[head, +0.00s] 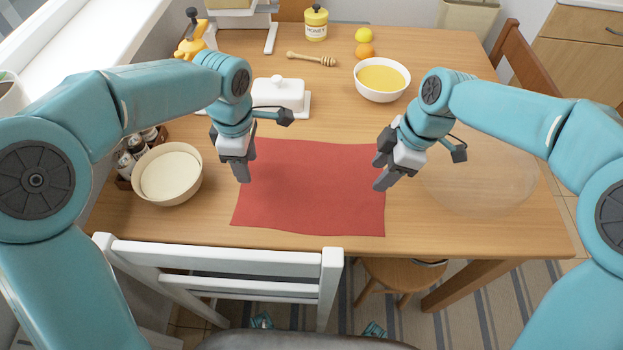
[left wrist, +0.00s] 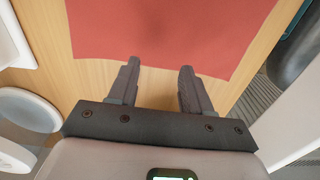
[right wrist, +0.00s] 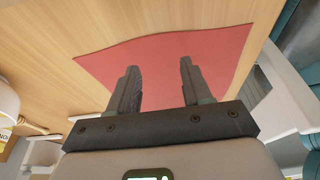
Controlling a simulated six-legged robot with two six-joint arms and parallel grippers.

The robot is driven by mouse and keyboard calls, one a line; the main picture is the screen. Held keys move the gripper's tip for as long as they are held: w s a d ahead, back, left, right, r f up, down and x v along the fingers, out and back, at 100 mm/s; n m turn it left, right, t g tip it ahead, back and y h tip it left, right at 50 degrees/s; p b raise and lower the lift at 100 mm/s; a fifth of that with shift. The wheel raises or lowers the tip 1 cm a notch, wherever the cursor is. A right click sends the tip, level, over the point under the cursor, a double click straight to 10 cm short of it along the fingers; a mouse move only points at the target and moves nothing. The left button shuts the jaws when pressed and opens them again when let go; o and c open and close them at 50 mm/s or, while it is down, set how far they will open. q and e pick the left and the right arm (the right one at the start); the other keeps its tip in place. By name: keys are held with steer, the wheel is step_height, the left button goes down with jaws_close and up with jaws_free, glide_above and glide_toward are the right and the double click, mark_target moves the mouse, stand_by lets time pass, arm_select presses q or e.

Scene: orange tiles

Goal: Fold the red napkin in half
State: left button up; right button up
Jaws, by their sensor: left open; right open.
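The red napkin (head: 312,190) lies flat and spread out on the wooden table, with slightly wavy edges. My left gripper (head: 242,175) is open and empty above the napkin's left edge. In the left wrist view the napkin (left wrist: 170,30) reaches just past the fingertips (left wrist: 158,65). My right gripper (head: 380,178) is open and empty above the napkin's right edge. In the right wrist view the napkin (right wrist: 215,60) shows around and beyond the fingertips (right wrist: 160,68). The napkin's far corners are partly hidden by the grippers in the head view.
A cream bowl (head: 168,174) stands left of the napkin, and a clear glass bowl (head: 480,185) stands right. A white butter dish (head: 279,95), a yellow-filled bowl (head: 382,80) and a honey dipper (head: 311,59) are behind. A white chair (head: 230,270) stands at the front edge.

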arm_select(q)
steer(key=shift+f, duration=1.25)
arm_select(e)
steer(key=shift+f, duration=1.25)
arm_select(q)
steer(key=shift+f, duration=0.15)
arm_select(e)
steer(key=shift+f, duration=0.1)
arm_select(q)
jaws_close()
arm_select(e)
jaws_close()
